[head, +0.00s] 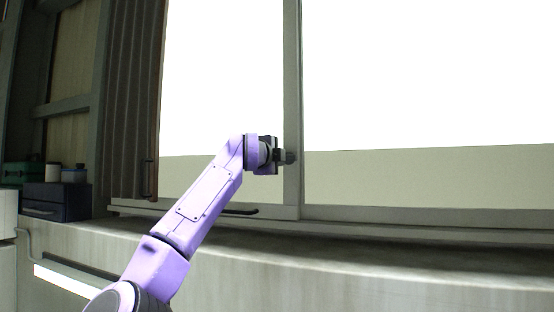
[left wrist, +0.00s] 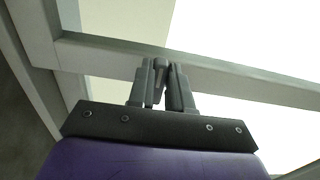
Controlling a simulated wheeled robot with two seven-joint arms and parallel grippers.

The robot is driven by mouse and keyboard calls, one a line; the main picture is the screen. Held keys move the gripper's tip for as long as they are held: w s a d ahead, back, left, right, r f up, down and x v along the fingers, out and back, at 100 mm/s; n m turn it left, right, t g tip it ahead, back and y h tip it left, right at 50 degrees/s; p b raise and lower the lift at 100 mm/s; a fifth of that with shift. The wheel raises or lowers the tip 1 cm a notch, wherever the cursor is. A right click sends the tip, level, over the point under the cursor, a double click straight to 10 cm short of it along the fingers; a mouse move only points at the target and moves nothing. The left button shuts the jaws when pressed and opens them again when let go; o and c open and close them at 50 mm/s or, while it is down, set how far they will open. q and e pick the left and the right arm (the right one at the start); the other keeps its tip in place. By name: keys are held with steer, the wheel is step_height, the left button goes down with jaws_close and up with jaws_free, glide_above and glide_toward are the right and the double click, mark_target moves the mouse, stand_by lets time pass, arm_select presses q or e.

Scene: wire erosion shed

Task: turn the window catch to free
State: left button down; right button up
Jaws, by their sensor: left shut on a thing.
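The window catch (head: 291,157) is a small dark grey piece on the upright bar of the window frame (head: 292,80). My left gripper (head: 280,156) reaches it from the left in the head view. In the left wrist view the two fingers of my left gripper (left wrist: 162,88) are closed around the catch (left wrist: 160,64), which shows between their tips against the frame bar (left wrist: 220,76). The fingers hide part of the catch, and its exact angle is hard to tell. My right gripper is not in either view.
A concrete sill ledge (head: 400,262) runs below the window. A brown folded curtain (head: 132,100) hangs at the left. A dark box (head: 57,202) with small jars and a green case (head: 22,172) stand at the far left.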

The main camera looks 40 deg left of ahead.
arm_select(q)
steer(key=c, duration=1)
jaws_free()
steer(key=shift+w, duration=0.1)
steer(key=shift+c, duration=0.2)
steer(key=b+v, duration=0.7)
steer(key=v, duration=0.3)
steer(key=shift+s, duration=0.25)
